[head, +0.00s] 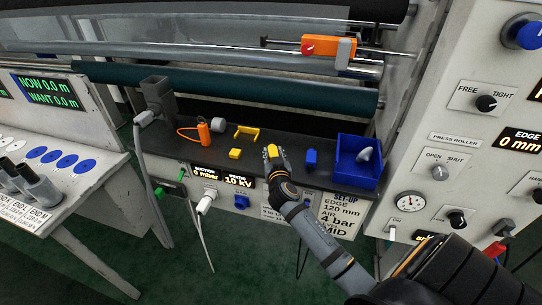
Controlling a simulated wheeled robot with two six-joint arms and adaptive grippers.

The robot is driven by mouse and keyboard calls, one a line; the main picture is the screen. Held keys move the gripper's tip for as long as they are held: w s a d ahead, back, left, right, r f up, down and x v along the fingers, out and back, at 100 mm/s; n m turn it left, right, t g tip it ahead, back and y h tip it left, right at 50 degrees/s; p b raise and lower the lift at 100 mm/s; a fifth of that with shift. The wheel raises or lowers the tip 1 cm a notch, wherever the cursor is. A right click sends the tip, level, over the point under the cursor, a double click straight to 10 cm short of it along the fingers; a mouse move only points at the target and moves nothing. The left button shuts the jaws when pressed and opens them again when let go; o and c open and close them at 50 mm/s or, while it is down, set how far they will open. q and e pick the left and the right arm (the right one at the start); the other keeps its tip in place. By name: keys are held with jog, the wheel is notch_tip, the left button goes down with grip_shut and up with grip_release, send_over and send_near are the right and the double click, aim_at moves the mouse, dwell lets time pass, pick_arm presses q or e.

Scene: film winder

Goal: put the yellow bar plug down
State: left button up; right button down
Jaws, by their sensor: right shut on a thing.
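My right gripper (278,160) reaches up from the lower right over the dark shelf (207,168). It is shut on a yellow piece, the yellow bar plug (272,151), which shows between its fingers. I cannot tell whether the plug touches the shelf. A small yellow block (235,154) and a yellow bracket (246,132) lie on the shelf to the left of the gripper. My left gripper is not in view.
A blue plug (311,158) stands right of the gripper, then a blue bin (358,172) with a pale piece in it. An orange item (204,132) with a loop, a grey knob (218,125) and a grey holder (157,98) stand left. Rollers run behind.

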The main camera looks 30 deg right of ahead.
jog(key=shift+s+a, duration=0.1)
jog(key=shift+s, duration=0.1)
jog(key=c, duration=1.2)
grip_release()
jog(key=shift+s+a+r, duration=0.1)
jog(key=shift+s+a, duration=0.05)
jog(key=shift+s, duration=0.05)
jog(key=shift+o, duration=1.3)
jog(key=shift+r, duration=0.1)
jog(key=shift+w, duration=0.1)
jog(key=b+v, duration=0.1)
jog(key=v, duration=1.1)
